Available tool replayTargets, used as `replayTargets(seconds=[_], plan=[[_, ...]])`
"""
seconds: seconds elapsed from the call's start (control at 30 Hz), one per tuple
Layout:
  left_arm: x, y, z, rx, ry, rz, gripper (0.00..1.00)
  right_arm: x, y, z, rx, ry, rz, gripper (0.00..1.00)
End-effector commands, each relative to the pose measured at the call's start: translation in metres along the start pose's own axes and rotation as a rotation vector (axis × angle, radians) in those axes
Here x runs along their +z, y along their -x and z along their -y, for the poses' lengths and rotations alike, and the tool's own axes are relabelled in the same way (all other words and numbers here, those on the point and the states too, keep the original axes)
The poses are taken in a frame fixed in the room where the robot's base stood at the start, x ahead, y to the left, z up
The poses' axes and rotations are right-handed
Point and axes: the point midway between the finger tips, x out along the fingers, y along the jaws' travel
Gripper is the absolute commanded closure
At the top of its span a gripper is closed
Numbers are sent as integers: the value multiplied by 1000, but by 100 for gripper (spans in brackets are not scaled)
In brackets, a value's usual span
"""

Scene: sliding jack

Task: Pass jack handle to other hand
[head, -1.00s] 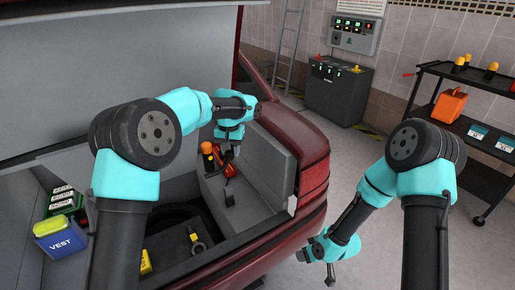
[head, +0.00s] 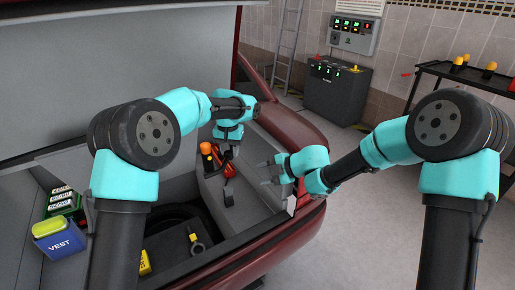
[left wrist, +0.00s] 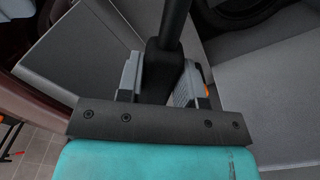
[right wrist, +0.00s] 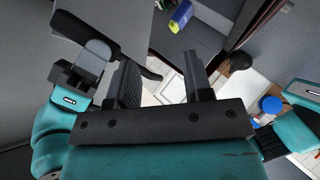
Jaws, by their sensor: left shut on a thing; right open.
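In the left wrist view the left gripper (left wrist: 160,80) is shut around the handle's thick black part, and a thinner shaft (left wrist: 174,22) extends up. The right wrist view shows the handle (right wrist: 85,30) in the left gripper's grey jaws, at upper left. My right gripper (head: 269,172) is open and empty, to the right of the left gripper and slightly lower. Its fingers (right wrist: 158,78) point towards the trunk, apart from the handle.
A red-orange object (head: 209,150) stands behind the handle against the trunk side. The trunk edge (head: 292,205) lies below the right gripper. A blue vest bag (head: 58,243), a green box (head: 64,203) and a yellow-topped tool (head: 195,242) sit in the trunk, left and front.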

Motion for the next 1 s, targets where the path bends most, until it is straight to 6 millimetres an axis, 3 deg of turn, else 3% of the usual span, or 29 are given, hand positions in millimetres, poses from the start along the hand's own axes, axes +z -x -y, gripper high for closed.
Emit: replayTargets(seconds=[0.2,0.4,0.6,1.0], plan=[[0,0,0,0,0,-1,99,-33,13,-47,-37,350,-43,54],[0,0,0,0,0,-1,99,-54,25,-72,-83,599,-60,54],[0,0,0,0,0,-1,99,-61,30,-80,-106,693,-63,54],[0,0,0,0,0,-1,99,-62,28,-79,-107,693,-65,54]])
